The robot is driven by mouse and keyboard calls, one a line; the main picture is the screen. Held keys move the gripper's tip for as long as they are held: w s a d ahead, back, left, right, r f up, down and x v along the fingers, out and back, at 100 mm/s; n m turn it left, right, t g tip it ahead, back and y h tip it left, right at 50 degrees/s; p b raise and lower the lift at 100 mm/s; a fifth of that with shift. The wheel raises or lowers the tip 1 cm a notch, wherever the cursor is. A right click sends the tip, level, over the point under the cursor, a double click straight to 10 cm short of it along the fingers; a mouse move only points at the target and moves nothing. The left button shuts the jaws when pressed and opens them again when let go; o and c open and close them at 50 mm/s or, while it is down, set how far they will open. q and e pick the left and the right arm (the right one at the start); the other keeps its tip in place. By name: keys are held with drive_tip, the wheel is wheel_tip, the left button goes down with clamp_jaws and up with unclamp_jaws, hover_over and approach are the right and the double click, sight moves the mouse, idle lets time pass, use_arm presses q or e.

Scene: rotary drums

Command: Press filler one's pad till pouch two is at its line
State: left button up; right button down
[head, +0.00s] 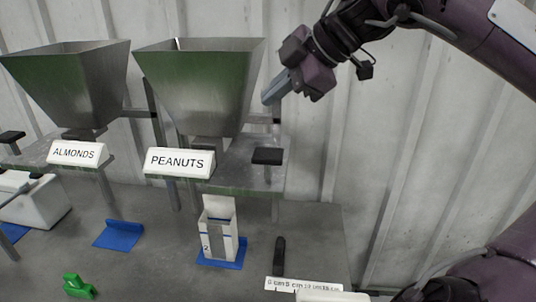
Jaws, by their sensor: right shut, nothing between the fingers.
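Two metal hopper fillers stand side by side, the left one labelled ALMONDS (77,153) and the right one labelled PEANUTS (179,162). No filler number is readable. A black pad (267,156) sits at the right of the peanuts filler, and another black pad (11,136) is at the far left. A white pouch marked 2 (219,232) stands upright under the peanuts filler, with blue marks on it; its fill level cannot be told. My right gripper (270,95) is shut and empty, above the right pad and apart from it. My left gripper is out of view.
The pouch stands on a blue mat (236,263); another blue mat (118,235) below the almonds filler is bare. A green object (77,287), a dark handle (279,257) and a white scale strip (303,284) are at the front. A white box (38,208) is at the left.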

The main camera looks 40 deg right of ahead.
drive_tip(key=b, duration=0.6)
hover_over(273, 154)
wheel_tip(273, 154, down, 7)
drive_tip(key=shift+d+f, duration=0.1)
drive_tip(key=shift+f+b, duration=0.45)
idle(1.0)
drive_tip(key=shift+f, duration=0.1)
drive_tip(key=shift+f+b, duration=0.3)
drive_tip(key=shift+f+b, duration=1.4)
drive_tip(key=shift+f, duration=0.3)
idle(1.4)
drive_tip(key=shift+r, duration=0.15)
drive_tip(key=shift+r+p, duration=1.95)
drive_tip(key=shift+p, duration=0.05)
